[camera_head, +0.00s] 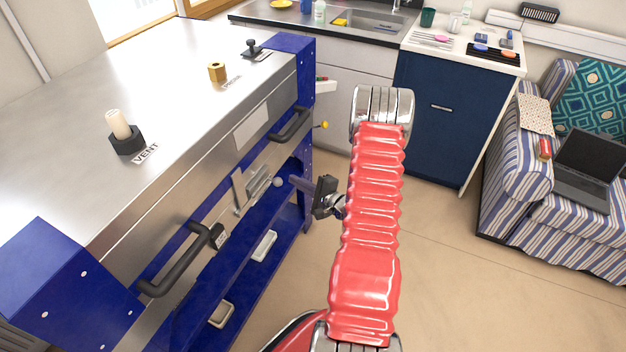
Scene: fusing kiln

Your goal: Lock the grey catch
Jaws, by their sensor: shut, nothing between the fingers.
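The grey catch (256,186) is on the front of the steel-and-blue kiln (180,200), between its two black handles. It has a metal plate, a lever-like part and a small pale ball at its right end. Whether it is locked cannot be told from here. My gripper (294,181) is dark and shut with nothing in it. It reaches from the right towards the catch, its tips close to the ball. Whether they touch it cannot be told. My red arm stands in the middle of the view.
Black handles (177,265) and (292,126) jut from the kiln front on either side of the catch. A blue shelf (245,268) with pale pieces lies below. Open floor (440,270) is on the right, before a striped armchair (510,180) and blue cabinet (440,125).

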